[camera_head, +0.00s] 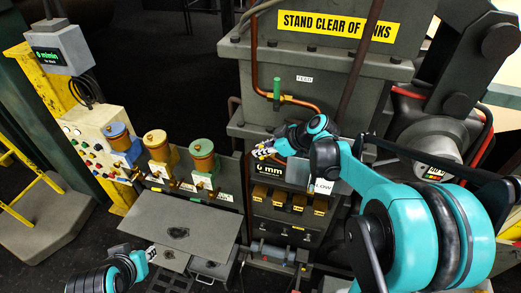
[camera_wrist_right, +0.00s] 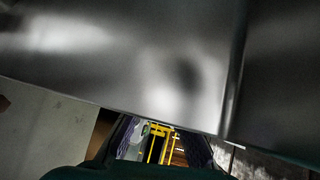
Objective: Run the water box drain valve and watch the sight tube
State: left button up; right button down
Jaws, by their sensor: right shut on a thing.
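My right gripper (camera_head: 265,150) reaches across the grey machine front, just above a black "6 mm" display (camera_head: 269,170). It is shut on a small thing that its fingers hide. A white label ending in "LOW" (camera_head: 322,187) is right of the display. A copper pipe with a green-handled valve (camera_head: 276,90) is above the gripper, near a "FEED" label (camera_head: 304,78). I cannot tell for certain which part is the drain valve or the sight tube. My left gripper (camera_head: 150,255) is low at the left, beside a grey plate; its opening is unclear.
Three capped pots, blue (camera_head: 119,138), yellow (camera_head: 156,145) and green (camera_head: 203,156), stand left of the machine. A grey table plate (camera_head: 175,222) is below them. A button panel (camera_head: 95,145) is at the left. A grey metal face (camera_wrist_right: 150,60) fills much of the right wrist view.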

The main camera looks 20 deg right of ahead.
jog(key=c, duration=1.5)
grip_release()
jog(key=shift+d, duration=0.1)
jog(key=v, duration=1.2)
jog(key=shift+c, duration=0.3)
